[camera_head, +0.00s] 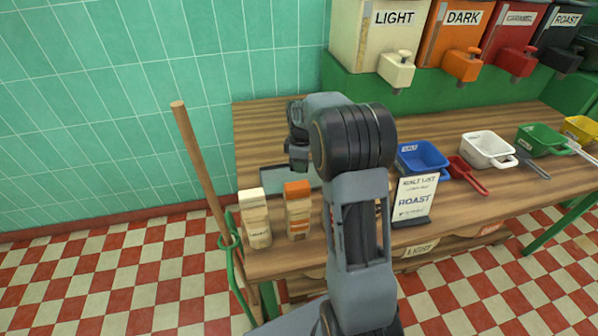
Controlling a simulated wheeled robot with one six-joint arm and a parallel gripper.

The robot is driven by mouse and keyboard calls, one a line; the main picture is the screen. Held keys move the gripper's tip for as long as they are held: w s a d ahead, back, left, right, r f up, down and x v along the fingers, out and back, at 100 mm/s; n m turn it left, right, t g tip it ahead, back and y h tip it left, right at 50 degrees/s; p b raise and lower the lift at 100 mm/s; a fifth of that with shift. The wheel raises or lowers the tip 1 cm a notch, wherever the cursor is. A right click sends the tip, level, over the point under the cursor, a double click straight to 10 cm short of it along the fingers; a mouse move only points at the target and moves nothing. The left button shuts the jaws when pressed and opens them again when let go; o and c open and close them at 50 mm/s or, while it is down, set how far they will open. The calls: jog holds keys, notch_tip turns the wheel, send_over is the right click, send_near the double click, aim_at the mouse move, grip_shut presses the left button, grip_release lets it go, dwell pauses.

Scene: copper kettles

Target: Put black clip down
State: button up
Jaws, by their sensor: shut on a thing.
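My gripper (298,157) points downward above the left part of the wooden table (255,135). It is shut on the black clip, but the clip cannot be told apart from the dark fingers at this size.
Cream (255,220) and orange-topped (298,212) cartons stand at the front left edge. A "ROAST" sign (413,199) stands right of my arm. Blue (422,157), white (487,149) and green (541,139) scoop bins line the right. Dispensers (463,45) stand behind. A broom handle (200,165) leans at left.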

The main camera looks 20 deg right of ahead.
aim_at(299, 178)
jog(key=shift+w+a+f, duration=0.1)
jog(key=shift+w+f, duration=0.1)
jog(key=shift+f, duration=0.1)
jog(key=shift+w+a+f, duration=0.1)
jog(key=shift+w+f, duration=0.1)
jog(key=shift+f, duration=1.6)
jog(key=shift+f, duration=0.15)
jog(key=o, duration=0.9)
notch_tip(299, 178, up, 12)
jog(key=shift+r+p, duration=0.2)
jog(key=shift+p, duration=0.25)
